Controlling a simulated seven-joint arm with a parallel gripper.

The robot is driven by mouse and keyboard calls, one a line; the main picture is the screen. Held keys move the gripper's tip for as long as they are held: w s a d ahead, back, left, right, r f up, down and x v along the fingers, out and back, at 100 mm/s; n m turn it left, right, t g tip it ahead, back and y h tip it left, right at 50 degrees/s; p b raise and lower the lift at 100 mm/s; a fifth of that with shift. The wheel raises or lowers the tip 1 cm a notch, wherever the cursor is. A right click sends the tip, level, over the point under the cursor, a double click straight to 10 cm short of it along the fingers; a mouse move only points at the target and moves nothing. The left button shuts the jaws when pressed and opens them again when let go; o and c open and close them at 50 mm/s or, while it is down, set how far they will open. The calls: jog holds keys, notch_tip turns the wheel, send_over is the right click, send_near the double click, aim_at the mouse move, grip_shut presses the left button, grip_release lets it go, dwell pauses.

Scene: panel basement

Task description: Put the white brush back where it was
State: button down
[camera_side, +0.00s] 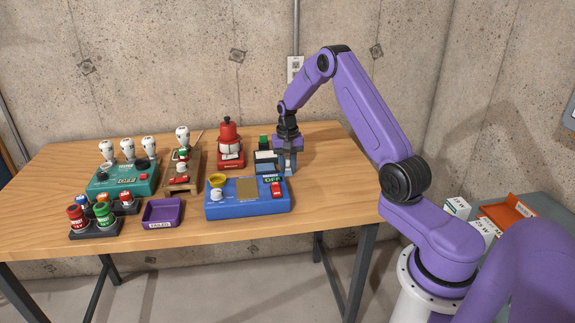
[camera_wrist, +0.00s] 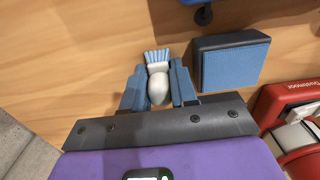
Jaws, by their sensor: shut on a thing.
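The white brush (camera_wrist: 158,88) has a rounded white handle and light blue bristles (camera_wrist: 157,56). In the wrist view it sits between the two blue-grey fingers of my gripper (camera_wrist: 158,80), which are shut on its handle. The bristles stick out past the fingertips. In the side view my gripper (camera_side: 288,160) points down over the right part of the table, and the brush cannot be made out there. A dark box with a blue top (camera_wrist: 231,64) is beside my gripper; it also shows in the side view (camera_side: 266,156).
A red device (camera_side: 230,157) with a red bottle-like top stands left of the blue-topped box. A blue panel (camera_side: 248,196) lies in front of my gripper. A teal panel (camera_side: 128,178), a purple tray (camera_side: 162,212) and several coloured buttons are farther left. The table's right end (camera_side: 335,190) is clear.

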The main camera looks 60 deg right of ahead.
jog(key=shift+f, duration=0.15)
jog(key=c, duration=0.9)
grip_release()
